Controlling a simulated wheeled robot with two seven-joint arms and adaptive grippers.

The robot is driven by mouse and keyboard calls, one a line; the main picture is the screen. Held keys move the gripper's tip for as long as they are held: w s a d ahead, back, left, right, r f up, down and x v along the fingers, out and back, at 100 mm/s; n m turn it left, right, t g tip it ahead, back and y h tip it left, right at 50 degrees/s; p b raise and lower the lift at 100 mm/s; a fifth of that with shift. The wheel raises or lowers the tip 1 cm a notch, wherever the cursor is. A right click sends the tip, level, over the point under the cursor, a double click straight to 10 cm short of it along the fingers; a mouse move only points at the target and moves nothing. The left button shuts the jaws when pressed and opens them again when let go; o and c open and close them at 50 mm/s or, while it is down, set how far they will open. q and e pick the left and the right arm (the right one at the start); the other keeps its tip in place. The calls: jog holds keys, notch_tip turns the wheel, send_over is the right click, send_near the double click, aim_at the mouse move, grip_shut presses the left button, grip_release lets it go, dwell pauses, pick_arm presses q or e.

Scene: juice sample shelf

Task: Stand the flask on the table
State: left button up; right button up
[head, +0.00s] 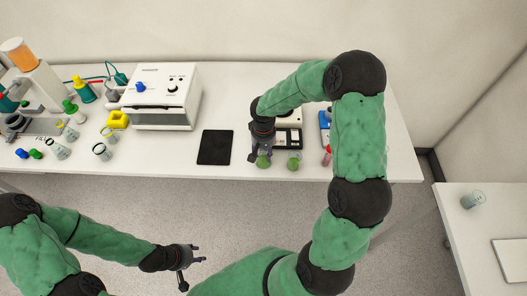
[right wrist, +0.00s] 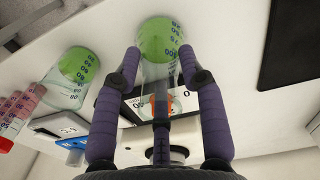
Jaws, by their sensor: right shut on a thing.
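My right gripper (head: 262,148) is over the front part of the long table (head: 300,172), left of the right end. It is shut on a clear flask with green contents (head: 263,162). In the right wrist view, the purple fingers (right wrist: 163,78) close around the sides of this flask (right wrist: 158,42). I cannot tell whether its base touches the table. A second green flask (head: 294,163) stands just right of it, and it also shows in the right wrist view (right wrist: 72,78). My left gripper (head: 190,270) is open and empty, low in front of the table.
A black pad (head: 215,147) lies left of the held flask. A scale (head: 288,130) is behind it. A blue device (head: 325,122) and pink tubes (head: 327,156) are at right. A white machine (head: 163,95) and several beakers occupy the left. A side table (head: 480,225) holds a beaker (head: 473,199).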

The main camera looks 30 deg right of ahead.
jog(key=shift+f, duration=0.2)
jog(key=o, duration=1.2)
jog(key=shift+r, duration=0.15)
jog(key=shift+r, duration=0.25)
notch_tip(320, 180, up, 12)
jog(key=shift+f+p, duration=0.2)
jog(key=shift+p, duration=0.45)
